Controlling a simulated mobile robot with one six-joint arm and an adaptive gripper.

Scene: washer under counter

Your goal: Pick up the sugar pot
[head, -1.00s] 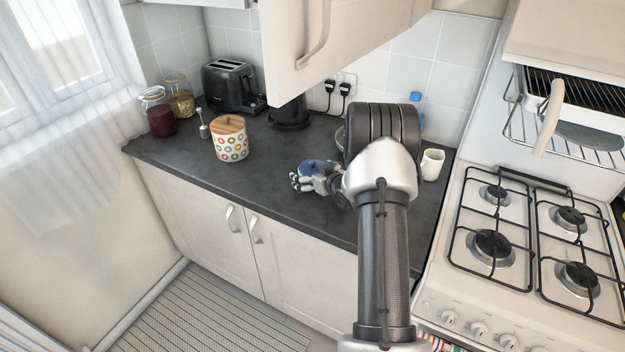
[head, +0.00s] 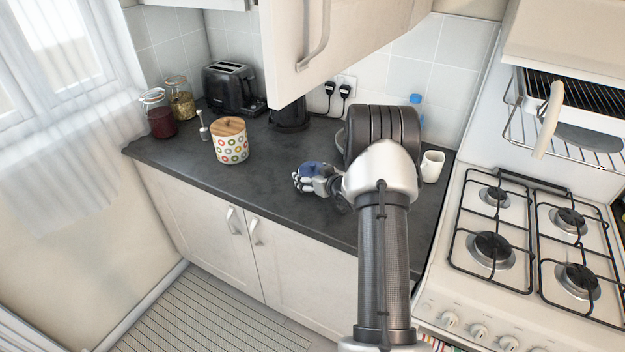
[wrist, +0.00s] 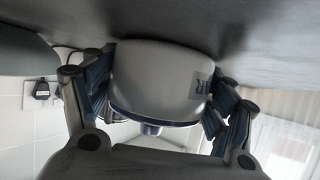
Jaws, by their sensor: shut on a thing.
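The sugar pot is white with dark lettering on its side and a blue rim and knobbed lid. In the wrist view the pot (wrist: 155,80) fills the middle and appears upside down, its base towards the grey counter surface. My gripper (wrist: 162,95) is shut on it, with a blue-padded finger on each side. In the head view my gripper (head: 316,182) is over the worktop, and the pot's blue lid (head: 312,169) shows just behind the fingers. The fingers hide most of the pot's body there. I cannot tell whether its base touches the worktop.
The dark worktop (head: 270,190) is clear left of my gripper. A patterned canister (head: 231,148), toaster (head: 231,86) and jars (head: 159,118) stand further left. A white mug (head: 432,166) is right of my arm, beside the gas stove (head: 530,245). An open cupboard door (head: 350,35) hangs above.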

